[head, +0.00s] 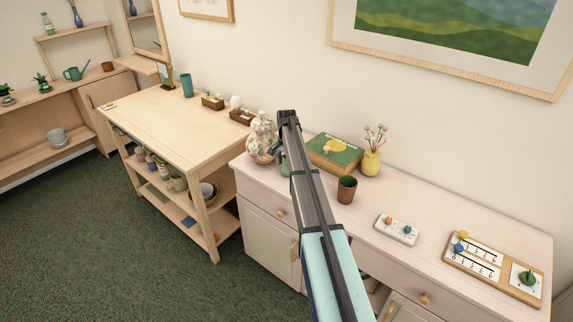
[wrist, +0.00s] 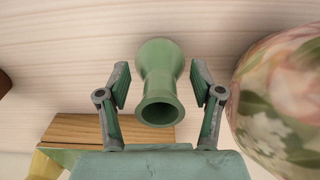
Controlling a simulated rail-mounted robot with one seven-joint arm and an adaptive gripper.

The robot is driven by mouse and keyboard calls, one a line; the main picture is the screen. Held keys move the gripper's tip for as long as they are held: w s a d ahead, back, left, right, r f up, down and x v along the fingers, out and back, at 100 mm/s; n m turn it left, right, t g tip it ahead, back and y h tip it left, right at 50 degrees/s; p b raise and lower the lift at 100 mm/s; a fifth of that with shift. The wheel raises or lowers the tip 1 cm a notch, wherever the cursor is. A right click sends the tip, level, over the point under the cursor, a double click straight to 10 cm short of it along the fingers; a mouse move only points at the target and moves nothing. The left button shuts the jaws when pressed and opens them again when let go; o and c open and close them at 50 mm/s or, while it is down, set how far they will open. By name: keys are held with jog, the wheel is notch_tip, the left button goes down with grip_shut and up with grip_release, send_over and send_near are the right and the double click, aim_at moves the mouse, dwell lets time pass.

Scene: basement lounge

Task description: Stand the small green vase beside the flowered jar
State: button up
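The small green vase (wrist: 159,88) is on the dresser top and appears upright, its open rim toward the wrist camera. My gripper (wrist: 160,88) is open, with one finger on each side of the vase and visible gaps to both. In the head view the vase (head: 284,166) is mostly hidden behind my gripper (head: 277,152). The flowered jar (head: 261,139) stands at the dresser's left end, just left of the vase. In the wrist view the jar (wrist: 285,95) fills the right side, a short gap from the right finger.
A brown cup (head: 347,189) stands to the right. A small white tray (head: 397,229) and a game board (head: 493,268) lie farther right. A wooden table (head: 170,122) adjoins at left.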

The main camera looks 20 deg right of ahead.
jog(key=shift+r, duration=0.1)
notch_tip(320, 180, up, 12)
jog(key=b, duration=0.4)
dwell(0.5)
